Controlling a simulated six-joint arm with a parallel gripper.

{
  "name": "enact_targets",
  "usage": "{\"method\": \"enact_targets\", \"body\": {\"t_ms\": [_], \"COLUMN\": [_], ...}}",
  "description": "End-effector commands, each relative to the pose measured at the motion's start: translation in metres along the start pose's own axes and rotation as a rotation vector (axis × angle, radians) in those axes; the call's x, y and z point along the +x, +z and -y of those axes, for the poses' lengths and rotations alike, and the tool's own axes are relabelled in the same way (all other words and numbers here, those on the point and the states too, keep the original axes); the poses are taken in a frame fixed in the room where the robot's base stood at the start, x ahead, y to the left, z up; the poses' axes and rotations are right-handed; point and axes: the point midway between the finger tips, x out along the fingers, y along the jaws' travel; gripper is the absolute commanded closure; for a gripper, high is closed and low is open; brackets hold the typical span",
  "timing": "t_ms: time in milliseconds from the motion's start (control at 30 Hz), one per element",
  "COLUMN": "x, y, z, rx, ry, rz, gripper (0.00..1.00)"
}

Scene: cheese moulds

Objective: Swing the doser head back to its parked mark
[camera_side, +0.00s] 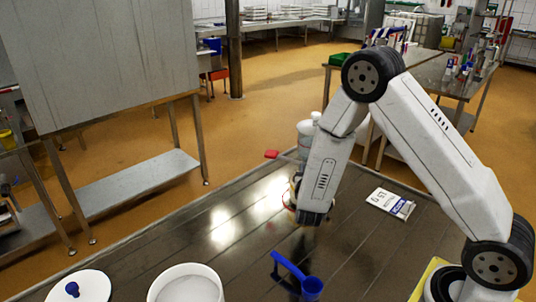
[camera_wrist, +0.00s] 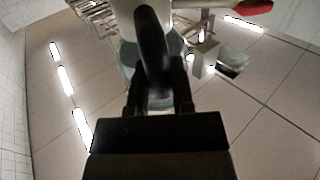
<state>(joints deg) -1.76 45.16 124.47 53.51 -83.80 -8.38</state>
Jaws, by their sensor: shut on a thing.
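The doser stands on the steel table behind my wrist in the side view; its white upper part (camera_side: 305,128) shows above, with a red-tipped lever (camera_side: 271,154) pointing left. My wrist hides most of the doser. In the wrist view my gripper (camera_wrist: 160,88) is shut on a dark upright part of the doser head (camera_wrist: 152,45), in front of a white body. The red tip (camera_wrist: 253,6) shows at top right there. My fingertips are hidden in the side view. I cannot make out the parked mark in either view.
A blue scoop (camera_side: 311,287) lies on the table (camera_side: 235,240) at the front. A white tub (camera_side: 186,284) and a white lid with a blue knob (camera_side: 82,287) are at front left. A printed card (camera_side: 390,203) lies right of my wrist. The table's middle left is clear.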

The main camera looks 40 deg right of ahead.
Motion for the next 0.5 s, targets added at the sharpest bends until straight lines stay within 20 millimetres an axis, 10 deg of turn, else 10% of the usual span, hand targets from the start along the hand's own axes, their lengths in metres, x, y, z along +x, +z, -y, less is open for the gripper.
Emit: {"method": "enact_targets", "body": {"t_ms": [500], "x": [-0.005], "y": [0.001], "z": [-0.045], "rx": [-0.002], "ry": [-0.204], "rz": [0.003], "gripper": [1.00]}}
